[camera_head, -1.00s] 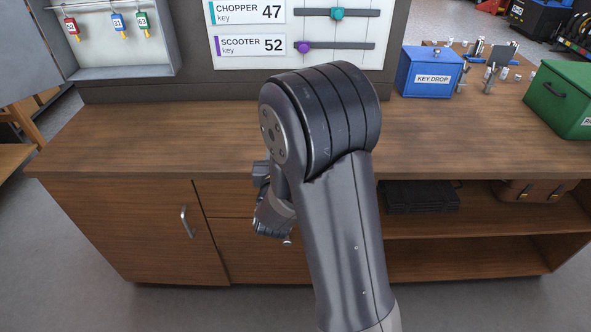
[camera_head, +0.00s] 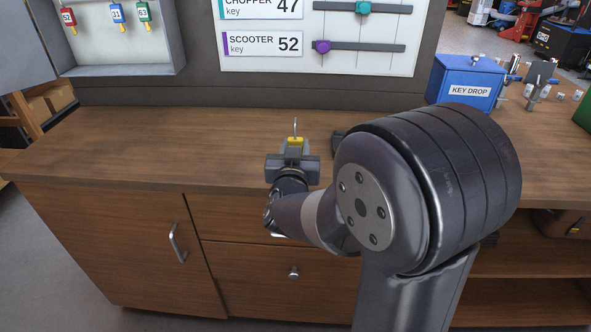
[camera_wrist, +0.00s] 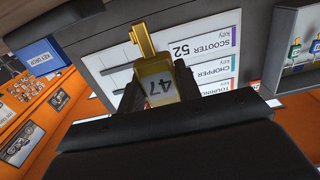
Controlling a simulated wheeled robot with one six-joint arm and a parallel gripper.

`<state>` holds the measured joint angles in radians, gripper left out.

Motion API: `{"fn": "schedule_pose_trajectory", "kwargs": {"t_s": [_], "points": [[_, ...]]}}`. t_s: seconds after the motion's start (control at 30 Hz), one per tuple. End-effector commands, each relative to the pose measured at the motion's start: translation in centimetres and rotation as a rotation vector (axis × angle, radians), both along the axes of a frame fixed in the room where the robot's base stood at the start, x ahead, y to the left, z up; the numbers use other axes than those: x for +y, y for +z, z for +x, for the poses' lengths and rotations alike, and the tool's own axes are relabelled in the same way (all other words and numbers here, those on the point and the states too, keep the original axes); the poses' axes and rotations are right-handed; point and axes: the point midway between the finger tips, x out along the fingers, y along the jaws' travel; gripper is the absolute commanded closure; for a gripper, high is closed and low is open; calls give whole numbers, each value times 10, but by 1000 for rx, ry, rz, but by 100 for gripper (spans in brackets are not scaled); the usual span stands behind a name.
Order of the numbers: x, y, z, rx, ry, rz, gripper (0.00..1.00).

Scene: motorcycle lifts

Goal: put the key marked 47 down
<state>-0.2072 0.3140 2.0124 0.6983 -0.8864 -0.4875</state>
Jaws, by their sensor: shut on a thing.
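My gripper (camera_head: 293,158) is shut on the key marked 47 (camera_head: 295,143), which has a yellow tag and a metal ring or shank above it. In the head view the gripper is seen over the front part of the wooden bench top. In the wrist view the yellow key (camera_wrist: 155,82) juts out past the dark jaws, and the number 47 reads on its tag. The gripper's height above the bench is hard to tell. The lower part of the tag is hidden between the jaws.
A blue key drop box (camera_head: 466,82) stands at the back right. An open key cabinet (camera_head: 121,47) with several tagged keys hangs at the back left. A board (camera_head: 262,44) lists Chopper 47 and Scooter 52 beside sliders. The bench top (camera_head: 160,140) is clear at left.

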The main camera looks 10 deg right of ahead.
Motion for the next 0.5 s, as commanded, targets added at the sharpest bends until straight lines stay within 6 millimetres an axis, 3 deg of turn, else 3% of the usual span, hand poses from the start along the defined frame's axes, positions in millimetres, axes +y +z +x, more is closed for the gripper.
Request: {"fn": "schedule_pose_trajectory", "kwargs": {"t_s": [0.37,0.5], "points": [[0,-42,0,3,0,-1,88],[0,-45,0,-1,1,0,88]]}}
